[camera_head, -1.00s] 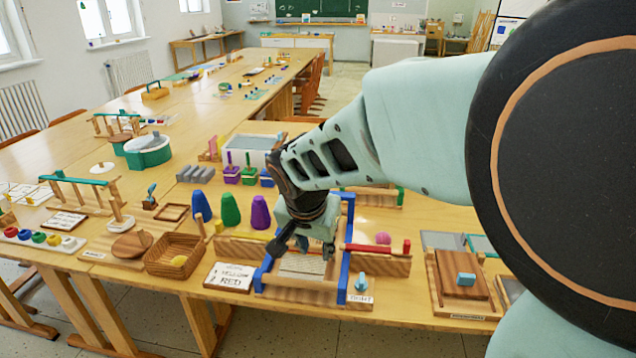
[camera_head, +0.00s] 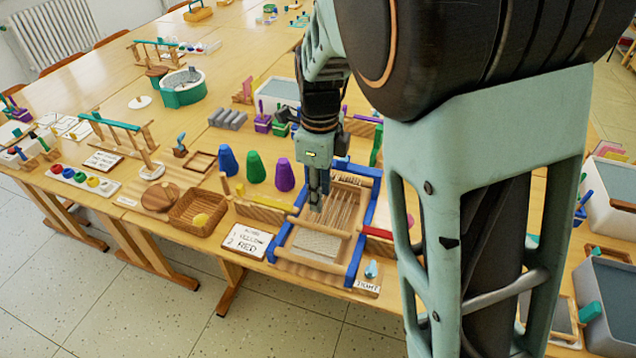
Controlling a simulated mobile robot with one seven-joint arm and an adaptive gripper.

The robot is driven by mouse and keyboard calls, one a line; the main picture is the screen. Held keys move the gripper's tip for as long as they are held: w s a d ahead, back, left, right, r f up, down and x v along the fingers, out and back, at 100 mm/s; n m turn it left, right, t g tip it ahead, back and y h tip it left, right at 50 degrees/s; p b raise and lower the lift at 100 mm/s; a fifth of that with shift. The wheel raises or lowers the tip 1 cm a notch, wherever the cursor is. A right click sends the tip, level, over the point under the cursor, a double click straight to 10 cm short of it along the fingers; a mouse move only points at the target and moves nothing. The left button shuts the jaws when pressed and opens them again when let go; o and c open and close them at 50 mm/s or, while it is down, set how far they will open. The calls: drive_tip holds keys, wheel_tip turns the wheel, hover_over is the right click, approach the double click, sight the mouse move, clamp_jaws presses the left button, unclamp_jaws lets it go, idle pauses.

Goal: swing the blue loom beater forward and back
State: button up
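The loom stands near the table's front edge, with blue side bars (camera_head: 367,228) and a blue bar (camera_head: 356,168) across its far end. Pale warp threads (camera_head: 341,207) run between wooden crossbars, with woven cloth (camera_head: 316,245) at the near end. I cannot tell for sure which blue part is the beater. My gripper (camera_head: 316,207) points down over the left half of the loom, close to the threads and a wooden crossbar. Its fingers look close together; their tips are small and partly hidden. I cannot tell whether they touch or hold anything.
A sign card (camera_head: 247,240) and a wicker basket (camera_head: 198,212) lie left of the loom. Blue, green and purple cones (camera_head: 285,175) stand behind left. A small blue-topped peg (camera_head: 371,270) stands at the front right.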

sight(320, 226)
wheel_tip(320, 226, down, 10)
drive_tip(key=shift+f+b, duration=0.1)
drive_tip(key=shift+b, duration=0.6)
clamp_jaws()
